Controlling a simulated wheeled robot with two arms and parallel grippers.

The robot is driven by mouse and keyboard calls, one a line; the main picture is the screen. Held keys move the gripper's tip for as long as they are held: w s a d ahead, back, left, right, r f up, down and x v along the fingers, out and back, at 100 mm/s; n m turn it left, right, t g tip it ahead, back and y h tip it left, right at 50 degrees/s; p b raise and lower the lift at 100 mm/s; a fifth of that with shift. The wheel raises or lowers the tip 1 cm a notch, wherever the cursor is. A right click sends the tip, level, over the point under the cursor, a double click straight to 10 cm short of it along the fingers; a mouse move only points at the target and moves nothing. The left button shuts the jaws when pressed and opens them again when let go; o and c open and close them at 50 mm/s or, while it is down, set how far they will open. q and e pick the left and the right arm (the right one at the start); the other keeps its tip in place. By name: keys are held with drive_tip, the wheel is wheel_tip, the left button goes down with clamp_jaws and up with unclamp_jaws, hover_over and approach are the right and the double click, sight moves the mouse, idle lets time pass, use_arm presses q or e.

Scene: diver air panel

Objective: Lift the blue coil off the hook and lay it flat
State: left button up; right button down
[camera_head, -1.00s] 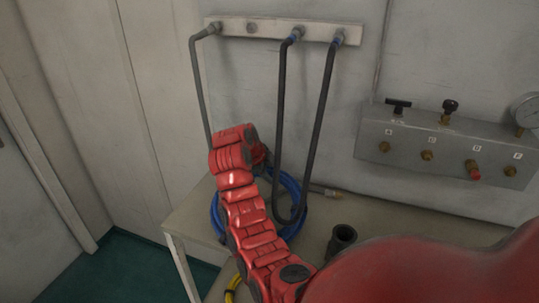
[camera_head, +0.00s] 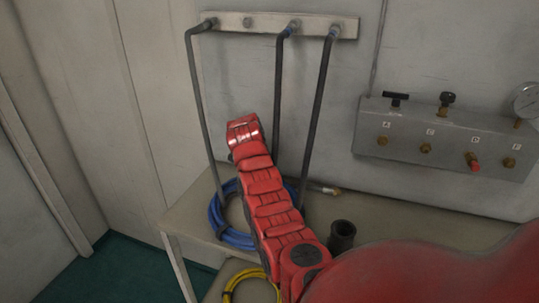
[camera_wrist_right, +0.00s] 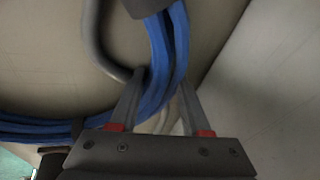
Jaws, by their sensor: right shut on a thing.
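The blue coil (camera_head: 226,231) is a ring of several hose turns under the wall rail, low by the table top. My red right arm covers its middle in the head view. In the right wrist view my right gripper (camera_wrist_right: 162,85) is shut around one side of the blue coil (camera_wrist_right: 172,45), with strands between its fingers. A long grey hook (camera_wrist_right: 97,45) curves up close to one finger. Whether the coil still rests in the hook cannot be told. In the head view several long hooks (camera_head: 312,120) hang from the rail; my right gripper is hidden.
A beige table (camera_head: 400,222) stands against the wall. It holds a black cup-like fitting (camera_head: 342,235) and a brass-ended hose (camera_head: 328,190). A yellow coil (camera_head: 235,285) lies lower at the front. A valve panel (camera_head: 445,135) juts from the wall at right.

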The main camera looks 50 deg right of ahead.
drive_tip(key=shift+s+a+f, duration=0.15)
drive_tip(key=shift+a+f, duration=0.05)
drive_tip(key=shift+f, duration=0.25)
drive_tip(key=shift+s+a+f, duration=0.1)
drive_tip(key=shift+a+f, duration=0.05)
drive_tip(key=shift+f, duration=0.25)
drive_tip(key=shift+c, duration=1.4)
unclamp_jaws()
drive_tip(key=shift+s+a+f+g, duration=0.1)
drive_tip(key=shift+s+f+g, duration=0.05)
drive_tip(key=shift+f+g, duration=0.15)
drive_tip(key=p+v, duration=0.1)
drive_tip(key=p, duration=0.1)
drive_tip(key=p+v, duration=0.2)
drive_tip(key=shift+d+r, duration=0.3)
drive_tip(key=shift+r, duration=0.15)
drive_tip(key=p+v, duration=0.6)
drive_tip(key=v, duration=0.9)
drive_tip(key=shift+d+r, duration=0.2)
drive_tip(key=shift+r, duration=0.25)
